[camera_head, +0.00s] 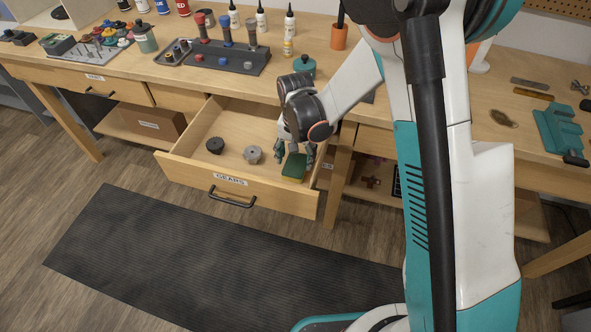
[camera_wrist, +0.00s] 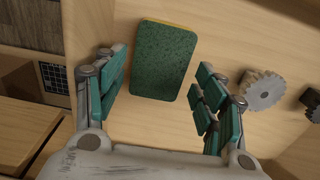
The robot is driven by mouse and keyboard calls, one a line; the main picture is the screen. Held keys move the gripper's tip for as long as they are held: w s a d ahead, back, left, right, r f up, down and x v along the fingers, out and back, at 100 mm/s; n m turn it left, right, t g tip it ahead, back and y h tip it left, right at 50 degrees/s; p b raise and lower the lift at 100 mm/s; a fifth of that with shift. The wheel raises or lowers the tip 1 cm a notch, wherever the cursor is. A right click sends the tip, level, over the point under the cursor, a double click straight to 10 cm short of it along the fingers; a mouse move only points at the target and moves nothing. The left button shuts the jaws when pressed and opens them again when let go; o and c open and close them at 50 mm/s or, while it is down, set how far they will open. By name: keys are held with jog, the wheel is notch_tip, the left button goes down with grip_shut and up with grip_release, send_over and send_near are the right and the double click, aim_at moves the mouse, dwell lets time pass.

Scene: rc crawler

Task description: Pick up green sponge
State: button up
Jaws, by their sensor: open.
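The green sponge (camera_head: 294,166) lies in the open drawer labelled GEARS, near its right end. In the wrist view the sponge (camera_wrist: 163,60) shows a dark green speckled face with a thin yellow edge at the top. My gripper (camera_head: 294,152) is in the drawer space over the sponge, pointing down. In the wrist view my gripper (camera_wrist: 160,90) is open, with one teal-padded finger on each side of the sponge. A gap shows between the sponge and each finger. I cannot tell the exact height of the fingertips above it.
A light grey gear (camera_head: 253,154) and a dark gear (camera_head: 215,145) lie in the drawer left of the sponge. The drawer's front wall (camera_head: 180,172) and right side stand close around my gripper. The workbench (camera_head: 140,75) above holds bottles, tools and a rack.

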aim_at(296, 164)
notch_tip(296, 164, down, 2)
jog(key=shift+f, duration=0.1)
jog(key=c, duration=0.5)
jog(key=shift+o, duration=0.2)
notch_tip(296, 164, up, 20)
jog(key=p, duration=0.6)
jog(key=shift+o, duration=0.5)
jog(key=c, duration=0.4)
jog(key=shift+o, duration=0.2)
jog(key=shift+d, duration=0.1)
